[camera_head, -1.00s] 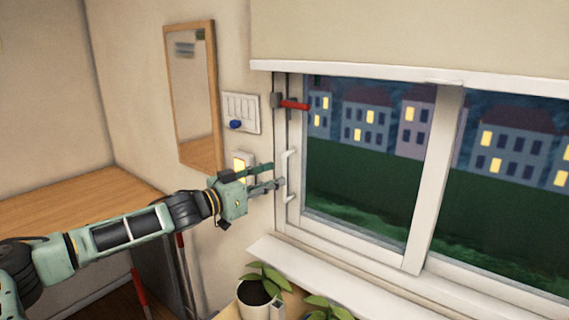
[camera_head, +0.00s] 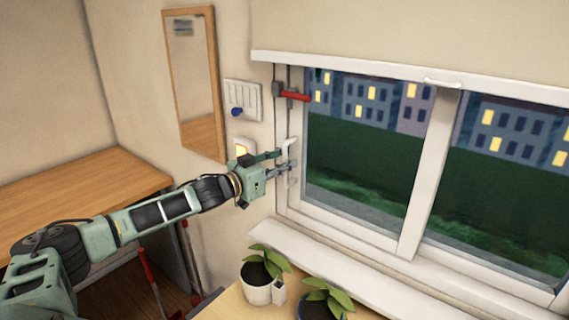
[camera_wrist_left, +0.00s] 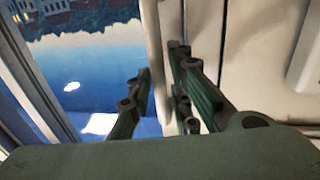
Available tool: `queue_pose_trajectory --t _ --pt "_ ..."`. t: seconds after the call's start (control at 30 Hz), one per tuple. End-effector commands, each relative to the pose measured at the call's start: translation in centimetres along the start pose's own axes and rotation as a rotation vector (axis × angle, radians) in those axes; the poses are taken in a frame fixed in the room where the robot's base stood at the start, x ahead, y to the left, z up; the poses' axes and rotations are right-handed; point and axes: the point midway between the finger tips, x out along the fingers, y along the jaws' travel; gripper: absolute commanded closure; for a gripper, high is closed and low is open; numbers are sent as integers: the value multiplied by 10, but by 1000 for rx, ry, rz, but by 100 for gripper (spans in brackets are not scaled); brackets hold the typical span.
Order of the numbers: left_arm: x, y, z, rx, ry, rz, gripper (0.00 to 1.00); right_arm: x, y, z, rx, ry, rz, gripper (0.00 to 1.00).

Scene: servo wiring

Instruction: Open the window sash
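The window sash (camera_head: 428,170) is a white-framed sliding pane, standing at the left side of the window frame. Its white vertical handle (camera_head: 291,148) is on the left stile. My left gripper (camera_head: 287,158) is at this handle with its fingers pointing right, partly covering the handle's lower part. In the left wrist view the two fingers of the left gripper (camera_wrist_left: 165,100) are apart, with a white upright strip beyond and between them; I cannot tell whether they touch the handle. My right gripper is not in view.
A red lever (camera_head: 296,97) sits on the frame above the handle. A switch panel (camera_head: 242,99) and a lit switch (camera_head: 243,148) are on the wall. Potted plants (camera_head: 257,290) stand below the sill (camera_head: 330,265). A wooden desk (camera_head: 80,195) is at left.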

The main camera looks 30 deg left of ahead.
Motion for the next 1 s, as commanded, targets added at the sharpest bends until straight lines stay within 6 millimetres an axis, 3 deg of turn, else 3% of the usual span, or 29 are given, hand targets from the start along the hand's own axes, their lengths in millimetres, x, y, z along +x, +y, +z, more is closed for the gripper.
queue_pose_trajectory --t 0.17,0.73,0.87,1.0 --pt "0 0 0 0 0 0 100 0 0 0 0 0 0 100" --pt "0 3 0 0 0 1 100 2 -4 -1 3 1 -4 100" --pt "3 17 3 -3 1 6 100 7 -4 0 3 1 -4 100" --pt "9 48 5 -7 2 14 100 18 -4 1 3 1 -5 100"
